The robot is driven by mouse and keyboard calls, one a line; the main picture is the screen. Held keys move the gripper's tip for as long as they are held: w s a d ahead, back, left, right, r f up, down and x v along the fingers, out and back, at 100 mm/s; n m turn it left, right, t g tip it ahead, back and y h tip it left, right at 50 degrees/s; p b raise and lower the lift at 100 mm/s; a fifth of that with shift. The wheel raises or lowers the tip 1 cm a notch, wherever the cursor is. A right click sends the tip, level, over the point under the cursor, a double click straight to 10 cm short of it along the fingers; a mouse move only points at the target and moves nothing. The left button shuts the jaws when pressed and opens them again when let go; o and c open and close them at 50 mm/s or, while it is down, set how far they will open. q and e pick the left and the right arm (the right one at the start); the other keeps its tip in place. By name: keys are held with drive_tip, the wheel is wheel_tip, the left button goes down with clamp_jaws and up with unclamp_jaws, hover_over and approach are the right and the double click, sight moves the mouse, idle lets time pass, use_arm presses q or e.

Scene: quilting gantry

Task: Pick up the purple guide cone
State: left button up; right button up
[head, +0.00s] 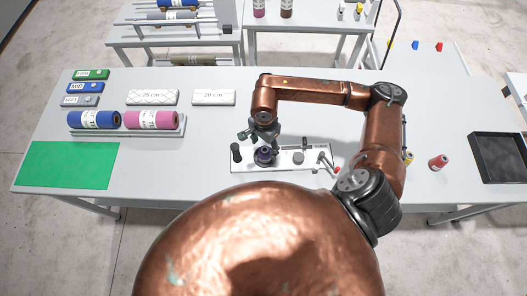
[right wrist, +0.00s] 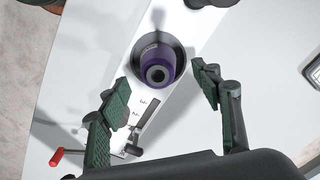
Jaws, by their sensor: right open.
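The purple guide cone (head: 264,155) stands in a dark round cup on the white panel (head: 240,163). In the right wrist view the cone (right wrist: 157,70) shows from above, with a dark hole in its middle. My right gripper (head: 263,137) is above the cone, pointing down, and partly hides it in the head view. In the right wrist view the gripper (right wrist: 162,86) is open, its two green pads apart and empty, with the cone showing beyond and between them. My left gripper is out of view.
The panel also holds a black knob (head: 236,152), a grey knob (head: 298,158) and a red-tipped lever (head: 328,163). Blue (head: 94,120) and pink (head: 151,119) rolls lie in a tray at left. A red spool (head: 438,162) and a black tray (head: 497,157) are at right.

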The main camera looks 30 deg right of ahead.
sight(265, 150)
wheel_tip(265, 150, down, 4)
drive_tip(key=shift+s+r+p, duration=0.1)
drive_tip(key=shift+s+p, duration=0.05)
drive_tip(key=shift+p, duration=0.35)
drive_tip(key=shift+f, duration=0.45)
drive_tip(key=c, duration=0.6)
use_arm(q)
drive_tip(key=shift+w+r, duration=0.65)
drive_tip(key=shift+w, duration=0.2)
use_arm(e)
drive_tip(key=c, duration=0.7)
